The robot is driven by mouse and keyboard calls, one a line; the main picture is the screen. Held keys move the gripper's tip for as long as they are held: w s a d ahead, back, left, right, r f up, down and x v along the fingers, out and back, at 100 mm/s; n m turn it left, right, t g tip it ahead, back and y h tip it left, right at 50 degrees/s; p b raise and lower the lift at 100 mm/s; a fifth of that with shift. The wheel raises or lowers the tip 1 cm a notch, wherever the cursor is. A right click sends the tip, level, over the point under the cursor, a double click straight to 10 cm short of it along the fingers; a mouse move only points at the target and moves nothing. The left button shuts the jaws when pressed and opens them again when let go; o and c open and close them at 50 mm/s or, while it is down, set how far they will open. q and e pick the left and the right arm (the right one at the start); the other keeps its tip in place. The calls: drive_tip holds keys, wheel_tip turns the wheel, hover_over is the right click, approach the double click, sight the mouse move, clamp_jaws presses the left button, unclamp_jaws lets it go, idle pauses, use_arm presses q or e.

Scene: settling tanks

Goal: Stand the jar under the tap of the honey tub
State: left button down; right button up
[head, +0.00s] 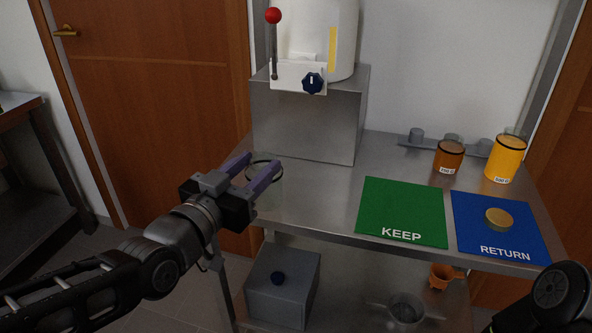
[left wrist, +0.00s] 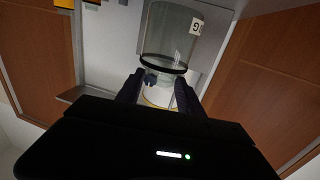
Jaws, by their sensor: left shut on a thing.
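My left gripper (head: 252,175) is shut on a clear glass jar (head: 270,193) with a dark rim. It holds the jar at the left edge of the steel table, in front of and below the tub's tap. The jar (left wrist: 172,35) also shows between the fingers in the left wrist view, with a white label on it. The white honey tub (head: 312,35) stands on a steel box at the back. Its tap has a dark blue knob (head: 312,83) and a lever with a red ball (head: 273,16). My right gripper is out of view.
A green KEEP mat (head: 400,205) and a blue RETURN mat (head: 472,225) lie on the right; a lid (head: 499,219) is on the blue one. Two honey jars (head: 449,157) stand behind. The steel box (head: 305,120) bears the tub. Table in front of it is clear.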

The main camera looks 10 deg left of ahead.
sight(262, 157)
use_arm(q)
drive_tip(key=shift+w+r+p, duration=0.1)
drive_tip(key=shift+w+p, duration=0.25)
drive_tip(key=shift+w, duration=0.1)
drive_tip(key=shift+r+p+x, duration=0.25)
drive_tip(key=shift+p+x, duration=0.9)
drive_tip(key=shift+x, duration=0.05)
drive_tip(key=w+p, duration=0.2)
drive_tip(key=p, duration=0.5)
drive_tip(key=shift+w+a+r, duration=0.1)
drive_tip(key=shift+w, duration=0.1)
drive_tip(key=w+f+p, duration=0.2)
drive_tip(key=w+f, duration=0.2)
drive_tip(key=w, duration=1)
drive_tip(key=shift+d+p, duration=0.4)
drive_tip(key=shift+d, duration=0.05)
drive_tip(key=shift+f, duration=0.1)
